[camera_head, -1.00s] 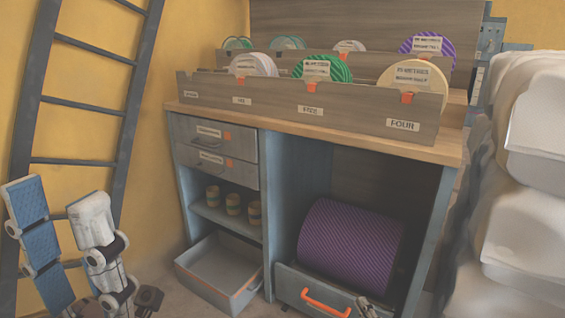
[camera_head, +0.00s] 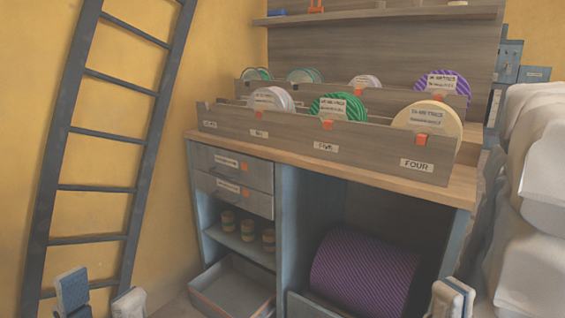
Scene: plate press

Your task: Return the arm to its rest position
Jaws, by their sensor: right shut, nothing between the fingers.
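My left gripper (camera_head: 101,296) shows at the bottom left corner. Its two fingertips, one blue-faced and one pale, stand apart with nothing between them; the rest of it is below the frame. My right gripper (camera_head: 451,299) shows as a pale fingertip block at the bottom edge, right of centre. It is shut and empty, in front of the cabinet's right side post. Its arm is out of view. Neither gripper appears to hold anything.
A wooden-topped cabinet (camera_head: 455,193) carries a rack (camera_head: 375,152) of coloured discs. A purple striped roll (camera_head: 365,272) lies in its lower right bay. A grey drawer (camera_head: 236,291) stands open at lower left. A ladder (camera_head: 62,130) leans left; white stacked shapes (camera_head: 535,150) stand right.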

